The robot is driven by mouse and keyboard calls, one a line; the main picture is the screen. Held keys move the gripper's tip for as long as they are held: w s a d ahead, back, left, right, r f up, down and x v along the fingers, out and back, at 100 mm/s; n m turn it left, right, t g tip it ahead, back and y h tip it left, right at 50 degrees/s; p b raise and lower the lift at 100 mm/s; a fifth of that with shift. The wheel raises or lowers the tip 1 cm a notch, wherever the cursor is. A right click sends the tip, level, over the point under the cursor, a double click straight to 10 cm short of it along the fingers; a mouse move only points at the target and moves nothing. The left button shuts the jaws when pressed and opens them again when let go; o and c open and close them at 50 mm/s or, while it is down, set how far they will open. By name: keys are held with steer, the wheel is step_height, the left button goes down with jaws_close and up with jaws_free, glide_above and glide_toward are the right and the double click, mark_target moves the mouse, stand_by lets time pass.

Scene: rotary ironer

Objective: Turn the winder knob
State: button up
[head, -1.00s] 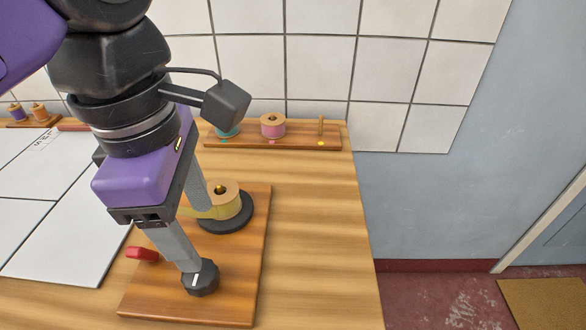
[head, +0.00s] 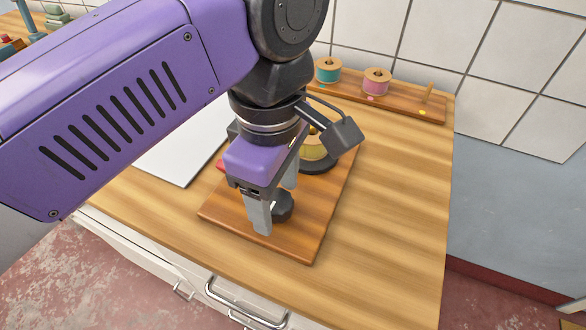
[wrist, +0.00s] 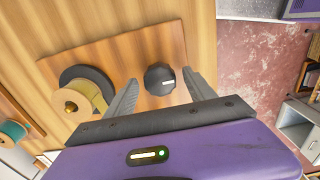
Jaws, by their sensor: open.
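The winder knob (wrist: 159,79) is a black faceted dial with a white mark, on a wooden board (wrist: 105,50) on the counter. In the wrist view it sits between the two grey fingers of my gripper (wrist: 163,95), which are spread, with gaps on both sides. In the head view my gripper (head: 276,200) points down over the board, and the knob (head: 282,207) is partly hidden behind the near finger. A spool of yellow ribbon (wrist: 82,97) stands on a black disc on the same board. I cannot tell how far the fingertips are above the board.
A wooden rack (head: 400,103) with a teal spool (head: 328,70), a pink spool (head: 376,80) and an upright peg stands by the tiled wall. A white panel (head: 185,150) lies left of the board. Bare counter (head: 400,190) is free to the right.

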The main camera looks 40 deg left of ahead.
steer(key=c, duration=1.4)
steer(key=shift+o, duration=0.2)
steer(key=shift+n, duration=0.5)
steer(key=n+b, duration=0.2)
steer(key=n, duration=0.1)
steer(key=shift+n, duration=0.4)
steer(key=n+b, duration=0.1)
steer(key=n, duration=0.4)
steer(key=shift+a+n+b, duration=0.1)
steer(key=shift+n+b, duration=0.2)
steer(key=shift+b, duration=0.05)
steer(key=n+b, duration=0.1)
steer(key=n, duration=0.4)
steer(key=shift+n+b, duration=0.55)
steer(key=shift+n, duration=1.75)
